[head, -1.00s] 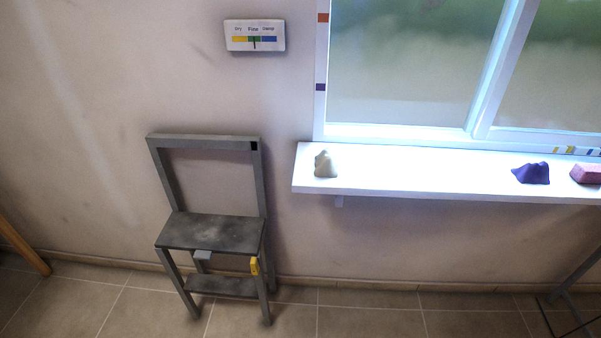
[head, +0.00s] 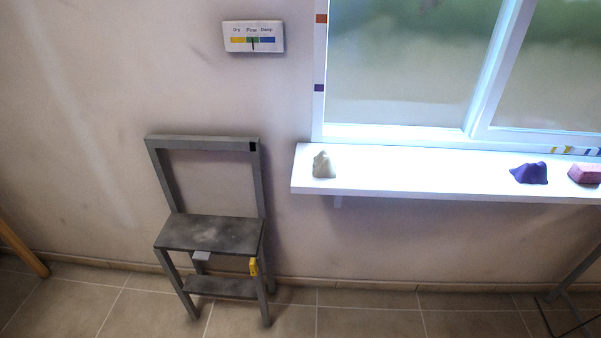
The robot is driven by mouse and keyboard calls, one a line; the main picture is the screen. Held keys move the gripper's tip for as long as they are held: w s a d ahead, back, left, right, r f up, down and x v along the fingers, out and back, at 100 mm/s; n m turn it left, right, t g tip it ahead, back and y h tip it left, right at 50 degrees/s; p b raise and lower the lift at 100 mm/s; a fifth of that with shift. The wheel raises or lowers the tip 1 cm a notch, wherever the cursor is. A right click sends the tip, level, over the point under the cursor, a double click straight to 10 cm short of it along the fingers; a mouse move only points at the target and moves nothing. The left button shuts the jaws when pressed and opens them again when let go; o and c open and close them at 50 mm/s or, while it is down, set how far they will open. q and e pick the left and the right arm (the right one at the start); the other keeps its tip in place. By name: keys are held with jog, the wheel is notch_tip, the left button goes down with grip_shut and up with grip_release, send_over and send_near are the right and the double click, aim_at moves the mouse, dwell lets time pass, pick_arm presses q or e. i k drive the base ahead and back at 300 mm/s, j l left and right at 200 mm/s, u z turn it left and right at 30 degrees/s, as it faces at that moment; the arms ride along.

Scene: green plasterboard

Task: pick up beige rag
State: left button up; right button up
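The beige rag (head: 323,165) is a small crumpled heap near the left end of the white window sill (head: 400,184). It stands apart from the other things on the sill. Neither of my grippers shows in the head view.
A grey chair-like stand (head: 210,233) is left of the sill, on the tiled floor. A gauge card (head: 253,37) hangs on the wall. The sill between the rags is clear.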

aim_at(324, 165)
jog(key=i+l, duration=0.2)
jog(key=l, duration=0.2)
jog(key=i+l, duration=0.2)
jog(key=l, duration=0.2)
jog(key=i+l+u, duration=0.15)
jog(key=l+u, duration=0.2)
jog(key=i+l+u, duration=0.1)
jog(key=l+u, duration=0.25)
